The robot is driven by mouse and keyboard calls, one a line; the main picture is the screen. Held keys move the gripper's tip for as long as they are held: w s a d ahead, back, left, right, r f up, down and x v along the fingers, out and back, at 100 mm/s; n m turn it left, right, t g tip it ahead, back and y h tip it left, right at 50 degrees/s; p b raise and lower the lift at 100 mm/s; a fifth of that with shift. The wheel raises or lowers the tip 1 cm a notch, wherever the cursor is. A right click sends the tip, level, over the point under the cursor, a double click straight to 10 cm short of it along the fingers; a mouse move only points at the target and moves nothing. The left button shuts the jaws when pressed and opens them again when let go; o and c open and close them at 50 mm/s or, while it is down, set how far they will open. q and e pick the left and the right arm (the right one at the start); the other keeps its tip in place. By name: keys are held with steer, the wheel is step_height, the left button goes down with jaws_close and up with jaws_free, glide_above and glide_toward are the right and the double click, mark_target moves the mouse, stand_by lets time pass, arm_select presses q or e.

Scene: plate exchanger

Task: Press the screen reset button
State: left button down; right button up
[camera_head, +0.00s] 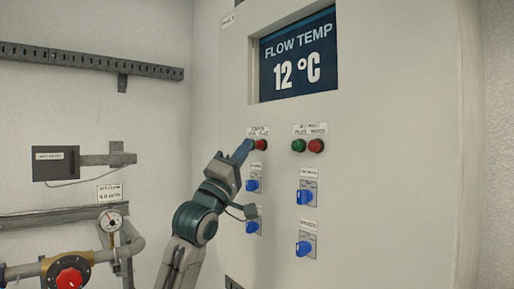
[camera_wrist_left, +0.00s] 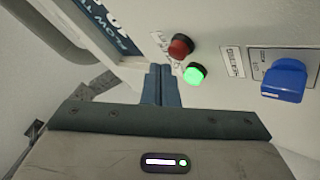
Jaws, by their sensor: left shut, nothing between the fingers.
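A grey-white control cabinet (camera_head: 390,150) carries a screen (camera_head: 298,60) reading "FLOW TEMP 12 °C". Below the screen are two pairs of round buttons. In the left pair the red button (camera_head: 261,145) shows, and its partner is hidden behind my left gripper (camera_head: 246,147). The wrist view shows this red button (camera_wrist_left: 180,46) and a lit green button (camera_wrist_left: 195,73) to the right of the fingertips. My left gripper is shut and empty, its tips close to this pair; contact cannot be told. The right pair has a green button (camera_head: 298,146) and a red button (camera_head: 316,146). Small labels are unreadable.
Several blue rotary switches (camera_head: 305,197) sit below the buttons. To the left, a pipe carries a gauge (camera_head: 110,220) and a red knob (camera_head: 69,279). A dark box (camera_head: 55,163) is on the left wall. The space before the cabinet's right side is free.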

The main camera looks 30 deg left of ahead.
arm_select(q)
steer(key=s+b, duration=0.1)
steer(key=s+a+b, duration=0.1)
steer(key=s, duration=0.1)
steer(key=s+a+b, duration=0.1)
steer(key=b, duration=0.1)
steer(key=shift+s, duration=0.3)
steer(key=shift+d, duration=0.1)
stand_by(0.7)
